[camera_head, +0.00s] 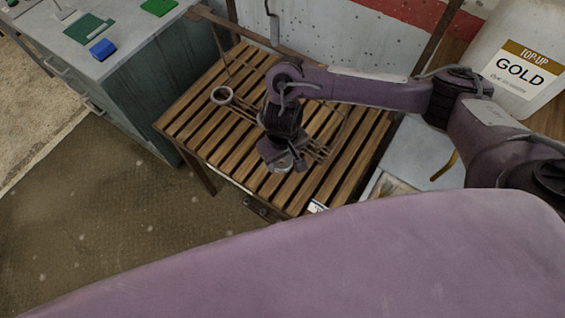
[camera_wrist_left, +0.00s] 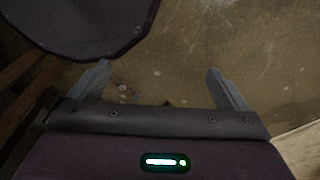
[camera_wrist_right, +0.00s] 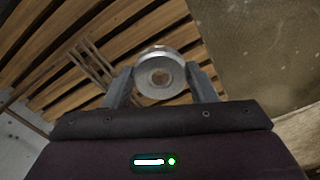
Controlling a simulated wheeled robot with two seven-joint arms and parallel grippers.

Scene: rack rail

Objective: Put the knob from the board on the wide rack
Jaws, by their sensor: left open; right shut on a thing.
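My right gripper (camera_head: 283,160) is shut on a silver round knob with a hole in its middle. The knob (camera_wrist_right: 160,76) sits between the fingertips in the right wrist view, and only a little of it (camera_head: 284,166) shows in the head view. It is over the slatted wooden top (camera_head: 190,125); I cannot tell whether it touches. A thin brown wire rack (camera_head: 243,105) is on the slats, partly hidden by my right arm. I cannot tell which board is meant. My left gripper (camera_wrist_left: 160,82) is open and empty over the floor, outside the head view.
A pale ring (camera_head: 221,95) is at the wire rack's left end. A grey cabinet (camera_head: 130,75) at the left carries a blue block (camera_head: 102,49) and green pieces. A large white jug (camera_head: 520,60) stands at the right. Slats left of the gripper are bare.

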